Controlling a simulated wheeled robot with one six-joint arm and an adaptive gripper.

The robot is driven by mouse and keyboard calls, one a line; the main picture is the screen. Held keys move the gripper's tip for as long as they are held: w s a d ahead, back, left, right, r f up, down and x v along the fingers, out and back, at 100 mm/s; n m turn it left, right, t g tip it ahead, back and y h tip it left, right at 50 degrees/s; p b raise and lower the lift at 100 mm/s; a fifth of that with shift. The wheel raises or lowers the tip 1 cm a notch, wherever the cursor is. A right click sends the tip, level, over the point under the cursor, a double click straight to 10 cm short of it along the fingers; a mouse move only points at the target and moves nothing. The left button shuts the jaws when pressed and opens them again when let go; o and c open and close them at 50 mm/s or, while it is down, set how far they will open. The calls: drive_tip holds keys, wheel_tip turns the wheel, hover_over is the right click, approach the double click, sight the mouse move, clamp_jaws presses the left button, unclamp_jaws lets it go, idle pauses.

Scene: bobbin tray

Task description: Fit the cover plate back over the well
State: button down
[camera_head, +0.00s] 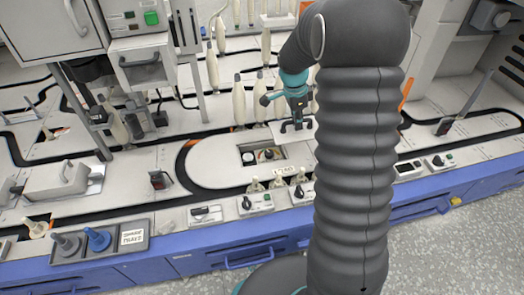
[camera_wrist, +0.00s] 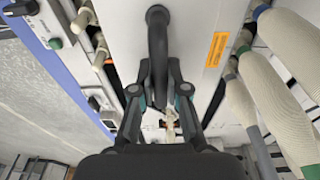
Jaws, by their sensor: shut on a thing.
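The cover plate (camera_head: 278,131) is a flat pale panel with a dark handle. My gripper (camera_head: 295,117) is shut on that handle, and the plate hangs under it, just behind and to the right of the well. The well (camera_head: 262,155) is a dark rectangular opening in the pale deck, with small round parts inside; it shows uncovered. In the wrist view my gripper (camera_wrist: 159,92) has its fingers on both sides of the black handle (camera_wrist: 157,45). The pale plate (camera_wrist: 190,30) fills the space behind it. My arm hides the area right of the plate in the head view.
Tall cream bobbins (camera_head: 239,100) stand behind the plate, and several lie close at the right in the wrist view (camera_wrist: 270,110). Small cream pegs and a switch box (camera_head: 255,203) line the front of the well. The deck left of the well is clear.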

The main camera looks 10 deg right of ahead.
drive_tip(key=shift+w+a+f+b, duration=0.3)
drive_tip(key=shift+w+a+f, duration=0.1)
drive_tip(key=shift+a+f, duration=1.4)
drive_tip(key=shift+w+a+f+b, duration=0.3)
drive_tip(key=shift+w+a+f, duration=0.05)
drive_tip(key=shift+a+f, duration=1.45)
drive_tip(key=shift+w+a+f+b, duration=0.3)
drive_tip(key=shift+w+a+f, duration=0.1)
drive_tip(key=shift+a+f, duration=1.35)
drive_tip(key=shift+f, duration=0.1)
drive_tip(key=c, duration=1.2)
unclamp_jaws()
